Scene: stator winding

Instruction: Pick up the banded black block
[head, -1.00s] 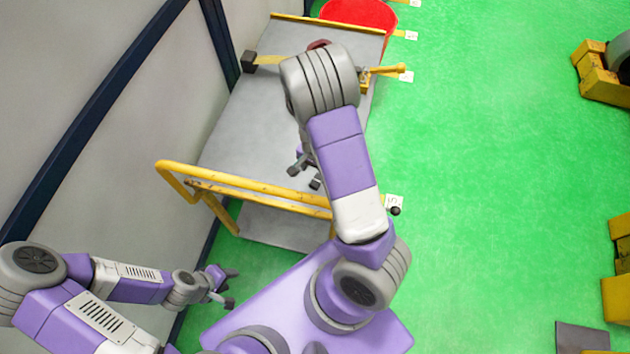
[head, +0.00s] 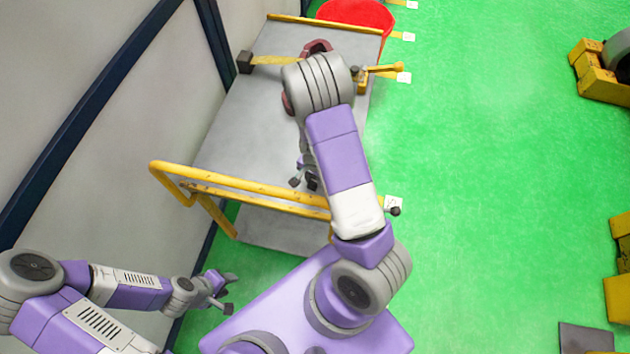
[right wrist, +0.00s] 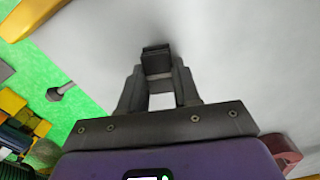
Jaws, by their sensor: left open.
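A small black block (right wrist: 157,62) with a lighter edge across its top sits between my right fingertips in the right wrist view. My right gripper (right wrist: 157,75) is closed in on its two sides. In the head view my right gripper (head: 303,183) is over the near part of the grey cart top, its fingers close together. The block cannot be made out there, and I cannot tell whether it touches the cart. My left gripper (head: 228,291) is open and empty, low at the left, away from the cart.
The grey cart (head: 240,125) has a yellow handle rail (head: 245,190) at its near end. A dark clamp block (head: 245,62) with a yellow strip is at its far left. Dark red parts (head: 318,46) are partly behind my arm. A red bin (head: 358,14) stands beyond.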

